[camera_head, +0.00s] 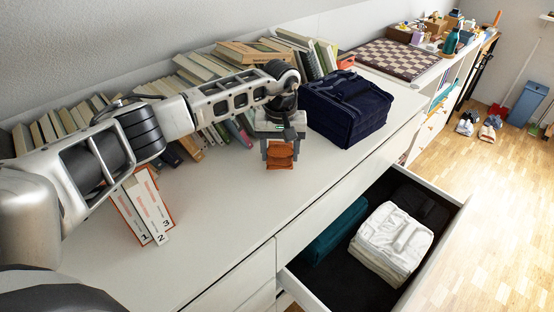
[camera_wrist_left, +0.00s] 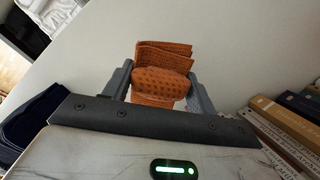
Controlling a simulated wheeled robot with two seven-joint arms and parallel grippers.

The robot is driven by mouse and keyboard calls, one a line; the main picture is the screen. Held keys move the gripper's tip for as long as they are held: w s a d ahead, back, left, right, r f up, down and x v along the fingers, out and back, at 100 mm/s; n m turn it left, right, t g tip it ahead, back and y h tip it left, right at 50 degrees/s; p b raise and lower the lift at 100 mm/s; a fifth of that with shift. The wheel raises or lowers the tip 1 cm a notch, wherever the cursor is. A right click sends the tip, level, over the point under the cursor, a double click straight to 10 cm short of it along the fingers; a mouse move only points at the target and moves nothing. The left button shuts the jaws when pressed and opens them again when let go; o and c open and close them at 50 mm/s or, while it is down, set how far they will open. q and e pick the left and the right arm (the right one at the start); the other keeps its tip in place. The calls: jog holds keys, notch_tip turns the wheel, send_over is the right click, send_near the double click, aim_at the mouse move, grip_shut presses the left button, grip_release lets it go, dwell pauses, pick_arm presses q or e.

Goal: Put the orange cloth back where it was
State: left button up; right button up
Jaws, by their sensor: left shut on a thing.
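The orange cloth (camera_head: 280,154) is a folded bundle at the dresser top. It also shows between the fingers in the left wrist view (camera_wrist_left: 163,70). My left gripper (camera_head: 280,145) is shut on it and points down over the white top. I cannot tell whether the cloth touches the surface. An open drawer (camera_head: 292,287) stands out at the front right. Inside it lie a folded white cloth (camera_head: 392,240), a rolled teal cloth (camera_head: 340,230) and a dark cloth (camera_head: 424,208). My right gripper is not in view.
A navy bag (camera_head: 347,108) stands right of my left gripper. Rows of books (camera_head: 190,75) line the wall behind my arm. White and red numbered binders (camera_head: 145,206) stand at the left. The white top (camera_head: 240,215) is clear in front. A checkered board (camera_head: 398,60) lies further back.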

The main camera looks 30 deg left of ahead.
aim_at(277, 172)
pick_arm(q)
jog(key=shift+a+f, duration=0.2)
jog(key=shift+f, duration=0.1)
jog(key=f+p, duration=0.1)
jog(key=f, duration=0.2)
jog(key=shift+a+f, duration=0.1)
jog(key=shift+a, duration=0.1)
jog(key=shift+w+f+b, duration=0.1)
jog(key=shift+f+b, duration=0.25)
jog(key=shift+f, duration=0.1)
jog(key=o, duration=0.8)
jog(key=shift+r, duration=0.1)
jog(key=shift+c, duration=0.2)
jog(key=shift+o, duration=0.6)
jog(key=shift+r, duration=0.1)
